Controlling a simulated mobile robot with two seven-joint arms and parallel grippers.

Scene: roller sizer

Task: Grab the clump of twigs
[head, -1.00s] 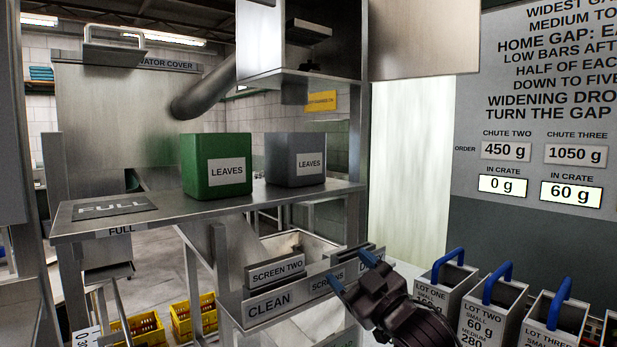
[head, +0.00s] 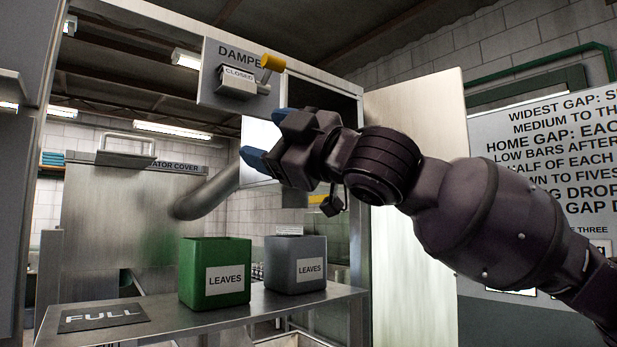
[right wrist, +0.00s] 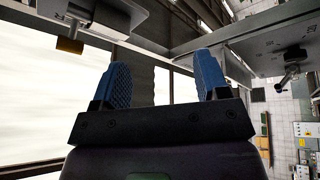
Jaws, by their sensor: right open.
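I cannot make out the clump of twigs in either current view. My right gripper (head: 266,137) is raised at the middle of the head view, in front of the steel cabinet and below the damper panel. In the right wrist view its two blue fingers (right wrist: 164,82) stand apart with nothing between them. My left gripper is not in view.
The damper panel (head: 222,99) has a yellow-tipped handle (head: 272,63) and a label reading closed, just above my gripper. A green leaves bin (head: 207,259) and a grey leaves bin (head: 285,250) stand on the steel shelf (head: 170,318). An open cabinet door (head: 418,130) stands behind my right arm.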

